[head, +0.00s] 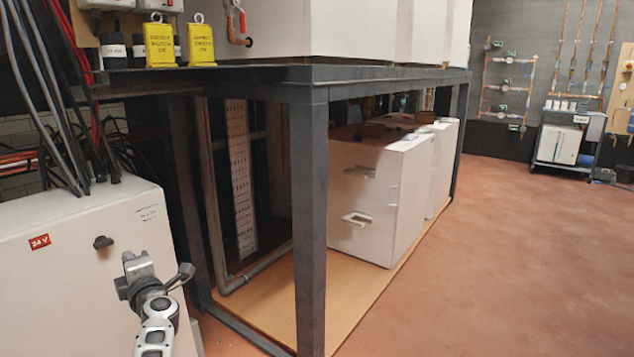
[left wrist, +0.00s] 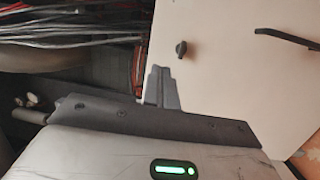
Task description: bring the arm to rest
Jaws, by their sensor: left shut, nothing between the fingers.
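My left arm comes in at the bottom left of the head view. Its gripper (head: 130,262) is shut and empty, in front of the white cabinet (head: 80,240) with the red 24 V label (head: 40,242). A black knob (head: 103,242) on the cabinet is just above and left of the gripper in the head view. In the left wrist view the shut fingers (left wrist: 160,75) point at the pale cabinet face (left wrist: 230,70), with the knob (left wrist: 181,49) beyond them. Whether they touch the cabinet cannot be told. My right gripper is not in view.
A dark steel frame (head: 313,220) stands right of the cabinet, with white units (head: 380,190) on a wooden base. Black and red cables (head: 60,110) hang above the cabinet. Two yellow tags (head: 160,45) stand on the frame's ledge. The red-brown floor (head: 500,250) at right is clear.

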